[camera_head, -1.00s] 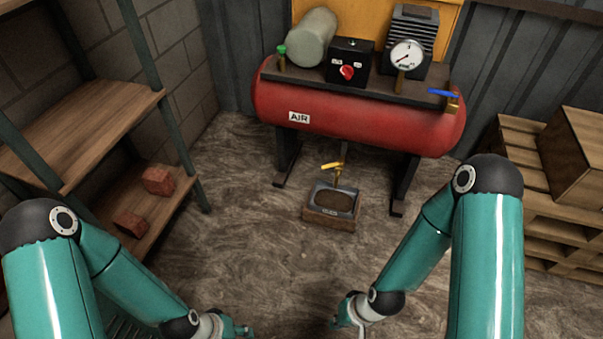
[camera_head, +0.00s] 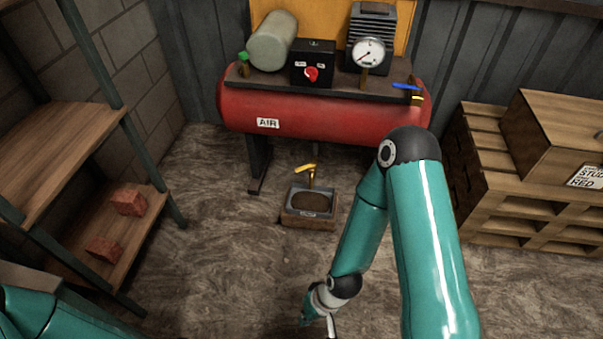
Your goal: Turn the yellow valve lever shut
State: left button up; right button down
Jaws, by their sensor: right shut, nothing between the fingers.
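The yellow valve lever (camera_head: 306,168) sits on a short drain pipe below the red air tank (camera_head: 330,116). It lies slightly tilted, its right end a little higher. Under it on the floor stands a small grey-lined tray (camera_head: 287,208) with brown contents. My right gripper (camera_head: 319,326) is at the bottom edge of the picture, partly cut off, shut and empty. It is well in front of the lever, apart from it. My left gripper is out of view; only part of my left arm shows at the bottom left.
On the tank top are a black box with a red knob (camera_head: 311,75), a gauge (camera_head: 368,53) and a blue lever (camera_head: 405,86). A shelf with red bricks (camera_head: 128,201) stands left, pallets with a wooden crate (camera_head: 552,135) right. The floor before the tray is clear.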

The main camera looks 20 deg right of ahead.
aim_at(312, 165)
jog(key=i, duration=0.9)
jog(key=z, duration=0.05)
